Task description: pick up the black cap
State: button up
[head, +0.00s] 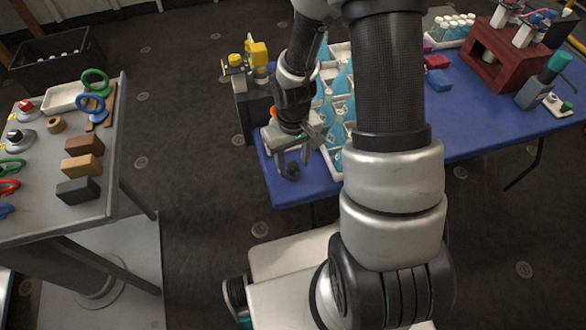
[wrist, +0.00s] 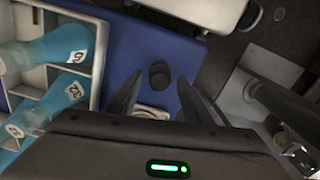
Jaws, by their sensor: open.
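The black cap (wrist: 159,75) is a small dark cylinder on the blue table (wrist: 150,42), near the table's corner. In the head view the cap (head: 291,171) shows as a dark shape just below my fingers. My gripper (head: 293,158) is open and points down over that corner. In the wrist view my gripper (wrist: 160,77) has one finger to each side of the cap in the picture, with nothing held. I cannot tell the exact height left between fingertips and cap.
A white divided crate (wrist: 97,62) of numbered blue bottles stands close beside the cap. A pale item (wrist: 150,112) lies partly hidden behind my gripper. The table edge is near. A grey table (head: 60,215) with blocks and rings stands at left.

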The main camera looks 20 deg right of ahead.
jog(key=c, duration=1.1)
jog(key=shift+c, duration=0.2)
